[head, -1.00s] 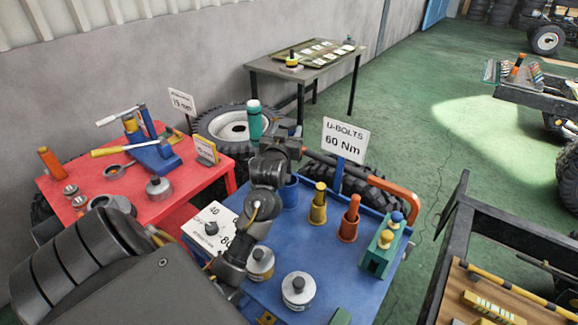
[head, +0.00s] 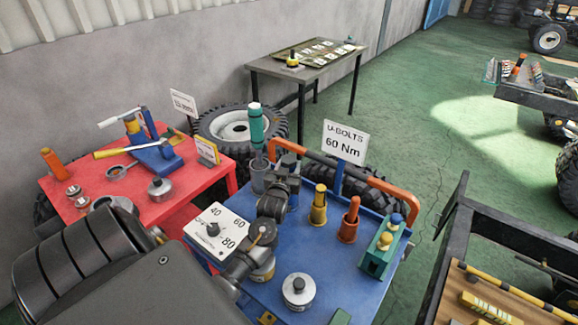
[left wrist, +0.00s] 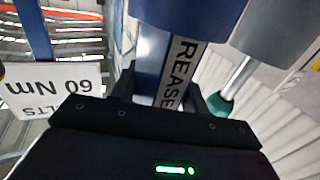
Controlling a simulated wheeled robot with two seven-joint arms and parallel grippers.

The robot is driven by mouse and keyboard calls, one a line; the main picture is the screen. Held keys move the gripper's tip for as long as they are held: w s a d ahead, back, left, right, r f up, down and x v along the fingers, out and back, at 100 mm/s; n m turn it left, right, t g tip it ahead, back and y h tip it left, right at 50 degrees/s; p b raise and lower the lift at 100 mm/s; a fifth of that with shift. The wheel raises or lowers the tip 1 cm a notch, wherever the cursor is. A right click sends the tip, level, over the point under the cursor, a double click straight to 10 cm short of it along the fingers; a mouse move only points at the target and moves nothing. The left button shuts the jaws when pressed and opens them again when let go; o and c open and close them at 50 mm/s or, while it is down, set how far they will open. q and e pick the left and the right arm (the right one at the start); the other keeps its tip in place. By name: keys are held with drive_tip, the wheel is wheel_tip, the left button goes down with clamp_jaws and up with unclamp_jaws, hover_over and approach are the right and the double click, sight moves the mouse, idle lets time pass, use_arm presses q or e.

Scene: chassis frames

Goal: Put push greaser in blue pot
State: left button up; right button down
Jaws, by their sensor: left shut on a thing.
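My left gripper (head: 287,165) is shut on the push greaser, low over the back of the blue table. In the left wrist view the greaser is a blue body (left wrist: 162,65) with a white "GREASE" label, partly cut off, between my fingers. The blue pot (head: 292,198) stands right at the gripper, mostly hidden by it. In the left wrist view a wider blue cylinder (left wrist: 180,12), apparently this pot, meets the greaser's end. I cannot tell how deep the greaser sits in it. My right gripper is not in view.
A green-handled greaser (head: 257,128) stands in a grey pot (head: 258,180) close left of the gripper. A "60 Nm" sign (head: 345,142) and an orange rail (head: 395,195) edge the table.

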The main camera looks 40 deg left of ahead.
use_arm(q)
drive_tip(key=shift+r, duration=0.1)
drive_tip(key=o, duration=1.3)
drive_tip(key=shift+o, duration=0.2)
drive_tip(key=shift+s+d+f, duration=0.2)
drive_tip(key=shift+s+d, duration=0.05)
drive_tip(key=shift+s, duration=0.05)
drive_tip(key=b+v, duration=0.2)
drive_tip(key=v, duration=0.9)
drive_tip(key=shift+r, duration=0.2)
drive_tip(key=shift+s+r, duration=0.1)
drive_tip(key=shift+s, duration=0.05)
